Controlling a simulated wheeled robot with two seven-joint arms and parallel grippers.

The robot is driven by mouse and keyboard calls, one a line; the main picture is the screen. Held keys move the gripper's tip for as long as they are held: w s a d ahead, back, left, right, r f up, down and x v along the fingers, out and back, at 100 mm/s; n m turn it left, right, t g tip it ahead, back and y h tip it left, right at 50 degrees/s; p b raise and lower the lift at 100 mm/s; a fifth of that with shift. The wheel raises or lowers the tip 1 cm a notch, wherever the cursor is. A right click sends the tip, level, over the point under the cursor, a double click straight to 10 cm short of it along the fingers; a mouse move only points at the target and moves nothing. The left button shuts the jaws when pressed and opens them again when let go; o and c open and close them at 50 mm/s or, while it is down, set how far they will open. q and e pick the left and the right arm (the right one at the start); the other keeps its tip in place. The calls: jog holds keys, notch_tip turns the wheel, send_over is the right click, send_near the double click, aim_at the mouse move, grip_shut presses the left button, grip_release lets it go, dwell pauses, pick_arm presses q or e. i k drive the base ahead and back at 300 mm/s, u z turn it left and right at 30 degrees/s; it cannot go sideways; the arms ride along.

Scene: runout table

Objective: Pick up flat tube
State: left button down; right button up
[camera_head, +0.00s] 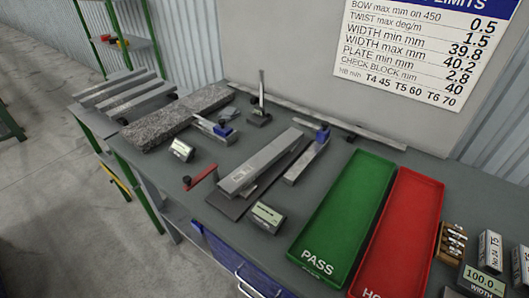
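A long grey metal tube (262,162) with flat sides lies on a dark plate (226,204) in the middle of the bench. Several more grey flat bars or tubes (122,92) lie side by side on a stand at the far left; I cannot tell which piece is the flat tube meant. Neither of my grippers is in view.
A speckled stone slab (172,118) lies at the back left of the bench. A red-handled clamp (201,178) and small display boxes (267,217) stand near the tube. A green PASS tray (345,212) and a red tray (403,232) lie to the right.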

aim_at(234, 183)
jog(key=z, duration=1.3)
jog(key=k, duration=0.55)
jog(key=u, duration=0.7)
